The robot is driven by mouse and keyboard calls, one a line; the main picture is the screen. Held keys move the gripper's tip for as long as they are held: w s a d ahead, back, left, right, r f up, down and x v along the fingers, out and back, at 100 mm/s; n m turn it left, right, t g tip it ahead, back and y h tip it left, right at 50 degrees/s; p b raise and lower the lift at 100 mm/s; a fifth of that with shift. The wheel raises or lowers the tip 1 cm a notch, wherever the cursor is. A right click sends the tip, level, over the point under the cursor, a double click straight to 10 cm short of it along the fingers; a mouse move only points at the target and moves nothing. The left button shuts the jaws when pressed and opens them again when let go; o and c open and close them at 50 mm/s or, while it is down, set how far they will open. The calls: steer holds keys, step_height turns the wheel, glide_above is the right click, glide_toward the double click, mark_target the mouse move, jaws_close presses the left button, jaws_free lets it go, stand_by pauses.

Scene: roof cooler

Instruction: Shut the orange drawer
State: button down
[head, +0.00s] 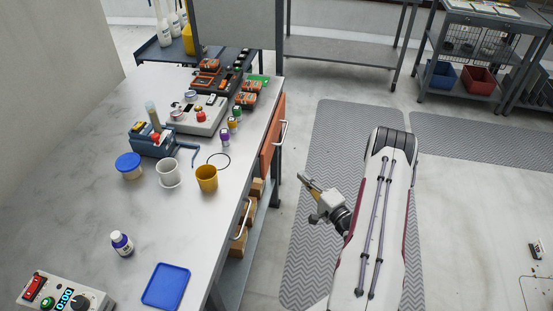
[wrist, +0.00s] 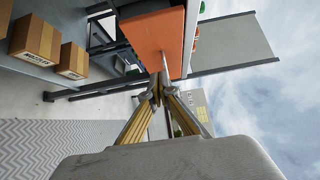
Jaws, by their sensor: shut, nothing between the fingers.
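The orange drawer (head: 270,140) has its front at the right side of the bench, toward the far end, with a pale bar handle (head: 283,134). How far it stands out from the bench is hard to tell. My gripper (head: 304,180) is shut and empty, in the aisle right of and nearer than the drawer. In the wrist view my gripper's fingertips (wrist: 163,84) appear below the drawer front; contact cannot be told.
A second bar handle (head: 243,218) sits nearer on the same bench side. Cardboard boxes (wrist: 36,38) stand on a lower shelf. Cups, bottles and devices cover much of the benchtop (head: 90,195). The matted floor (head: 330,135) right of the bench is clear around my arm.

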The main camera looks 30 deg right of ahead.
mark_target(267, 161)
steer(key=shift+w, duration=0.1)
steer(key=shift+w+a, duration=0.45)
steer(key=shift+w, duration=1.65)
steer(key=shift+w+a, duration=0.5)
steer(key=shift+w, duration=1.65)
steer(key=shift+w+a, duration=0.45)
steer(key=shift+w, duration=1.65)
steer(key=shift+w+a, duration=1.75)
steer(key=shift+a, duration=0.2)
